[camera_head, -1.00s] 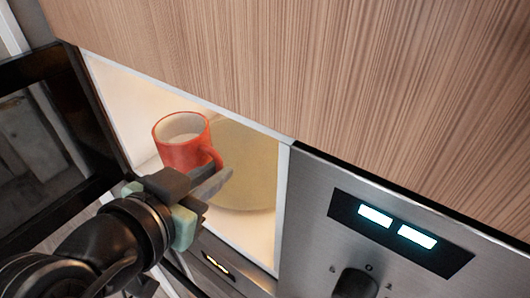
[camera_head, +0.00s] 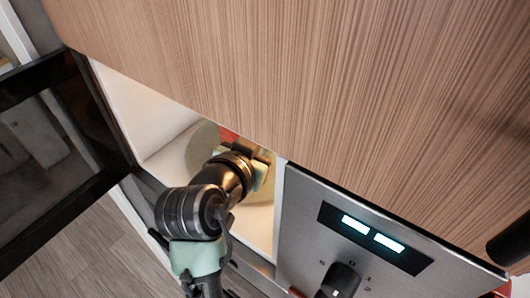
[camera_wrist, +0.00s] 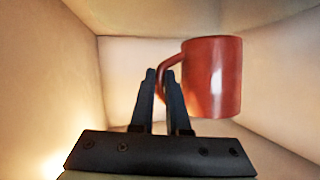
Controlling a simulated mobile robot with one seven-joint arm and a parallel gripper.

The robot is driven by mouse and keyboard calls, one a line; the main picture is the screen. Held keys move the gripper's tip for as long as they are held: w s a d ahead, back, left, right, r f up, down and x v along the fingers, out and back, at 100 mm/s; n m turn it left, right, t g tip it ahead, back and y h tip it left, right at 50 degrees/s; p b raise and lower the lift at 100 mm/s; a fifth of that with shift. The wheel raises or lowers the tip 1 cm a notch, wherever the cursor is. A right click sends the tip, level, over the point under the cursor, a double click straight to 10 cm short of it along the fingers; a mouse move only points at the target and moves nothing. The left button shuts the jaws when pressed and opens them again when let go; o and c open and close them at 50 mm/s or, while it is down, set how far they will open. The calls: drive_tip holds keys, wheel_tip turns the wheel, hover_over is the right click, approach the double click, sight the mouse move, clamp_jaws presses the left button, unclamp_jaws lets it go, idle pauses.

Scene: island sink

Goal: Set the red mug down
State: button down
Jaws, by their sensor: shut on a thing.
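The red mug (camera_wrist: 212,77) is upright in the wrist view, right of centre, with its handle to the left. My gripper (camera_wrist: 161,90) is shut on the handle, its two dark fingers on either side of it. In the head view my gripper (camera_head: 258,160) reaches inside the lit microwave-like cavity (camera_head: 168,138). Only a small red patch of the mug (camera_head: 228,134) shows there, behind my wrist and below the wood panel's edge. The round plate (camera_head: 203,146) in the cavity is partly hidden by my arm. Whether the mug touches it cannot be told.
The dark glass door (camera_head: 45,150) stands open on the left. A steel control panel (camera_head: 300,210) with a knob (camera_head: 340,280) is on the right. A wood panel (camera_head: 300,70) overhangs the cavity. Pale walls (camera_wrist: 60,70) enclose my gripper closely on the sides.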

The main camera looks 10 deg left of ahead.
wheel_tip(320, 180, down, 3)
drive_tip(key=shift+r+p, duration=0.15)
drive_tip(key=shift+p, duration=0.45)
drive_tip(key=shift+w+d+f+p, duration=0.1)
drive_tip(key=shift+w+f+p, duration=0.05)
drive_tip(key=shift+f+p, duration=0.35)
drive_tip(key=shift+f, duration=0.15)
drive_tip(key=shift+f, duration=0.1)
drive_tip(key=shift+f, duration=0.15)
drive_tip(key=c, duration=0.9)
unclamp_jaws()
